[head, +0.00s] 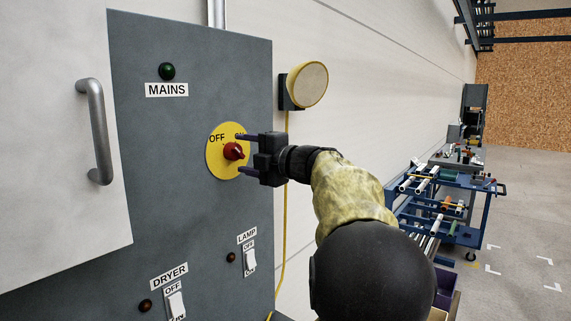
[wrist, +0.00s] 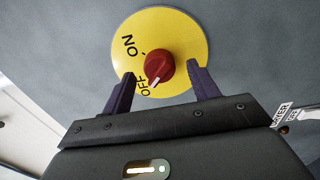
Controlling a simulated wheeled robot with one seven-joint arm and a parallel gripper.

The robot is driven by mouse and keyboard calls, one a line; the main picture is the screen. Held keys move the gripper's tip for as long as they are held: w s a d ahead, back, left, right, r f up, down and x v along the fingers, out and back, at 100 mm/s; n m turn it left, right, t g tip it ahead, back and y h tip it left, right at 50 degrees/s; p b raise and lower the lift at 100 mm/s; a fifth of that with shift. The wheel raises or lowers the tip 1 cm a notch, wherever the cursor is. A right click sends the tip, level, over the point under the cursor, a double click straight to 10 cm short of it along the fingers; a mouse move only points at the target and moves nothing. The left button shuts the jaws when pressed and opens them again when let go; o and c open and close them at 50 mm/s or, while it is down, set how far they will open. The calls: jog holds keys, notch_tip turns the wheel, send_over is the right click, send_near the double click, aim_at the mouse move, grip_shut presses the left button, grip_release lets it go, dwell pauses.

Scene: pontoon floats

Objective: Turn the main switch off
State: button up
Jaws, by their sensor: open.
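The main switch is a red rotary knob (head: 233,151) on a round yellow plate (head: 214,158) marked OFF and ON, on a grey panel under the MAINS label. In the wrist view, the white mark on the knob (wrist: 158,68) points to the lower left, towards the OFF lettering. My gripper (head: 241,153) is open, in front of the plate. In the wrist view its two dark fingers stand on either side of the knob, apart from it. In the head view one finger partly covers the ON lettering.
The green MAINS lamp (head: 167,71) looks dark. Below are DRYER (head: 175,302) and LAMP (head: 249,261) rocker switches. A door with a grey handle (head: 96,130) stands at left. A yellow round fixture (head: 307,84) is on the wall. A blue cart (head: 450,200) stands at right on open floor.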

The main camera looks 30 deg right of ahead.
jog(key=b+v, duration=0.3)
jog(key=v, duration=1.2)
jog(key=shift+s, duration=0.2)
jog(key=w+f+m+t+h, duration=0.3)
jog(key=w+f+m+h, duration=0.3)
jog(key=m, duration=0.3)
jog(key=w+a+f+m+g+h, duration=0.15)
jog(key=f+m, duration=0.25)
jog(key=f, duration=0.4)
jog(key=w+a+f+m+g+h, duration=0.1)
jog(key=a+f+m+g, duration=0.25)
jog(key=f, duration=0.35)
jog(key=s+a+f+m+g+p, duration=0.1)
jog(key=s+a+f+m+g, duration=0.15)
jog(key=f, duration=0.45)
jog(key=s+a+f+m+g, duration=0.2)
jog(key=s+a+f+g, duration=0.15)
jog(key=f, duration=0.45)
jog(key=s+a+f+g+y, duration=0.1)
jog(key=s+a+f+g, duration=0.2)
jog(key=s, duration=0.4)
jog(key=s+a+f+m+g, duration=0.1)
jog(key=s+a+f+g, duration=0.2)
jog(key=s+a+f, duration=0.2)
jog(key=s+f, duration=0.2)
jog(key=shift+s+a+m+y, duration=0.25)
jog(key=shift+s+m+y, duration=0.05)
jog(key=shift+y, duration=0.05)
jog(key=shift+c, duration=0.2)
